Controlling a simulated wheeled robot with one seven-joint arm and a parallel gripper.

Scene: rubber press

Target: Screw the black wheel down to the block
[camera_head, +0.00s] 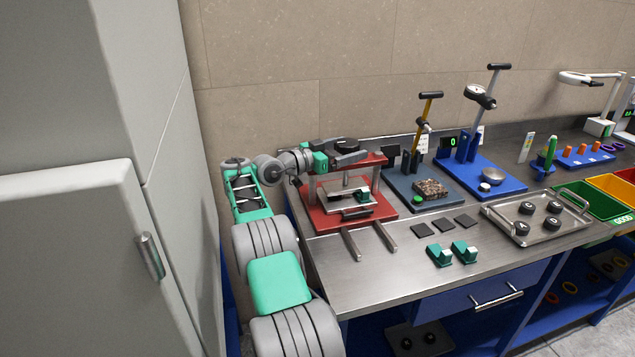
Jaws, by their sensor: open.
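The black wheel (346,145) sits on top of the red press frame (374,161) at the back left of the bench. Inside the frame, a dark block with a green part (362,196) rests on a light metal plate (338,198), below the wheel. My gripper (356,151) reaches in from the left at the height of the wheel, with its open fingers beside it. At this size I cannot tell whether the fingers touch the wheel. The screw between the wheel and the block is mostly hidden by the frame and my gripper.
Two rails (370,240) stick out from the red base (322,217). A grey cabinet (75,255) is close on the left.

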